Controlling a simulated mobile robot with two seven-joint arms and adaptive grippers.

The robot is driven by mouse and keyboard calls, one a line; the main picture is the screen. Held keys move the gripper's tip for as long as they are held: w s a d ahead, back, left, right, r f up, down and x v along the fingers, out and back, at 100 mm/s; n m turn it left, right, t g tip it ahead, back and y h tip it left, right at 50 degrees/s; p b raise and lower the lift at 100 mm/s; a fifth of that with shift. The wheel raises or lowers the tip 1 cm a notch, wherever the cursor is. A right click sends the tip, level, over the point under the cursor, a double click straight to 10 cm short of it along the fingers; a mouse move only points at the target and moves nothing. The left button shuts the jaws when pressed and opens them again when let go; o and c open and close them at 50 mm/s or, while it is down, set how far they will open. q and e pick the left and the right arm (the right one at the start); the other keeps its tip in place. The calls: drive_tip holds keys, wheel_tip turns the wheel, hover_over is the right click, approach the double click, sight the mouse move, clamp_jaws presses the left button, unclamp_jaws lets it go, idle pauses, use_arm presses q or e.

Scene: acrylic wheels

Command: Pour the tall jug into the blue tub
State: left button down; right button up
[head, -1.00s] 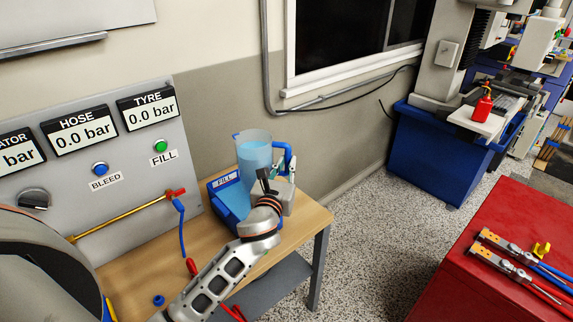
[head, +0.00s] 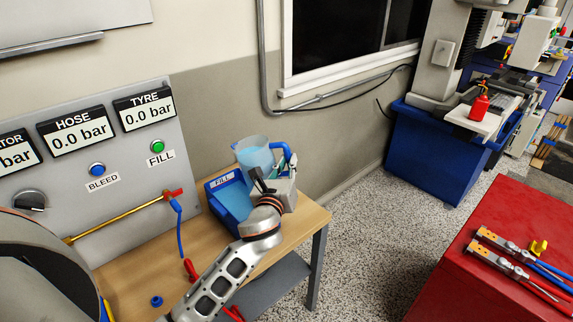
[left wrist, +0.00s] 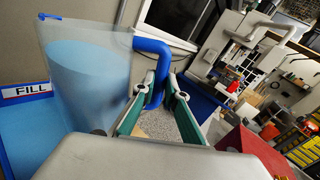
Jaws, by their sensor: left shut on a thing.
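The tall jug (head: 255,156) is clear, with a blue handle and pale blue liquid inside. It leans a little to the left at the back of the blue tub (head: 232,204), which sits on the wooden bench with a FILL label. My left gripper (head: 287,168) is shut on the jug's handle. In the left wrist view the handle (left wrist: 157,72) is between the two fingers (left wrist: 163,88), and the jug (left wrist: 88,75) is beside them at the left. I see no stream leaving the jug. The jug's lower part is hidden by the tub and my gripper. My right gripper is not in view.
The wooden bench (head: 315,219) stands against the wall, below a gauge panel (head: 130,165) with a brass lance and blue hose. A red cabinet (head: 470,285) with tools is at the right. Speckled floor lies between them. A small blue ring (head: 157,301) lies on the bench.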

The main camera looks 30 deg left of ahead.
sight(282, 146)
use_arm(q)
drive_tip(key=shift+r, duration=0.45)
drive_tip(key=shift+d+r+n, duration=0.1)
drive_tip(key=shift+r+n, duration=0.45)
drive_tip(key=shift+n, duration=0.25)
drive_tip(key=shift+r, duration=0.1)
drive_tip(key=shift+r+n, duration=0.4)
drive_tip(key=shift+n, duration=0.3)
drive_tip(key=shift+a+r+n, duration=0.2)
drive_tip(key=shift+r+n, duration=0.05)
drive_tip(key=shift+n, duration=0.25)
drive_tip(key=shift+s+a+r+n, duration=0.1)
drive_tip(key=shift+a+r+n, duration=0.2)
drive_tip(key=shift+n, duration=0.3)
idle(1.6)
drive_tip(key=shift+s+a+r+n, duration=0.15)
drive_tip(key=shift+a+n, duration=0.3)
drive_tip(key=shift+n, duration=0.55)
idle(2.2)
